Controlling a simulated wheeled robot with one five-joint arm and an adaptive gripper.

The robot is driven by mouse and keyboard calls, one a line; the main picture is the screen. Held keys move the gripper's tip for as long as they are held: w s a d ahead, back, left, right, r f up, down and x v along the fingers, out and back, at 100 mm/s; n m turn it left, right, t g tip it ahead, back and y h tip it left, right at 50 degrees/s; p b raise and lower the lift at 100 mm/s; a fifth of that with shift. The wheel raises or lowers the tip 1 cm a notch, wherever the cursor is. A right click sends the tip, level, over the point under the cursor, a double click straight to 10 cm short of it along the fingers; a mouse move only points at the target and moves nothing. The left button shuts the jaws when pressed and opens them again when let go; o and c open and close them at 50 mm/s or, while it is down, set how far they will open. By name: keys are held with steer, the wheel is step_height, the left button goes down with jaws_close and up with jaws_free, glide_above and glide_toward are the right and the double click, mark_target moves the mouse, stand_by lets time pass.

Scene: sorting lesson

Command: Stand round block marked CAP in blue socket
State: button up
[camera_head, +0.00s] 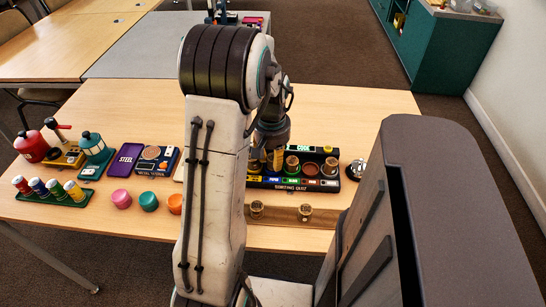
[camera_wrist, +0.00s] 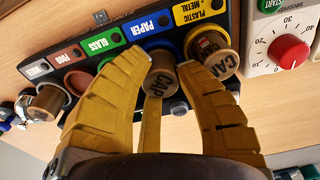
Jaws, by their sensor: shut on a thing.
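The round wooden block marked CAP (camera_wrist: 163,82) is between the fingertips of my gripper (camera_wrist: 165,72), which is shut on it. It is at the blue socket, by the PAPER label (camera_wrist: 150,25) on the dark sorting board (camera_head: 345,186). The socket is mostly hidden, and I cannot tell whether the block is seated or just above it. In the head view my arm hides much of the gripper.
A round block (camera_wrist: 210,52) stands in the neighbouring yellow socket. Others stand at the green (camera_head: 292,164) and grey (camera_head: 330,167) sockets; the red socket (camera_head: 310,171) is empty. Two blocks rest on a wooden strip (camera_head: 282,213). A timer (camera_wrist: 284,50) adjoins the board.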

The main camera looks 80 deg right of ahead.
steer(key=shift+r+p, duration=0.6)
steer(key=shift+r, duration=0.25)
steer(key=shift+f+b, duration=0.65)
steer(key=shift+f, duration=0.15)
stand_by(0.8)
steer(key=o, duration=0.5)
steer(key=shift+o, duration=0.2)
steer(key=shift+r, duration=0.1)
step_height(320, 180, up, 11)
steer(key=p, duration=0.8)
steer(key=shift+a, duration=0.4)
steer(key=shift+p, duration=0.35)
step_height(320, 180, up, 6)
steer(key=p, duration=0.5)
glide_above(272, 159)
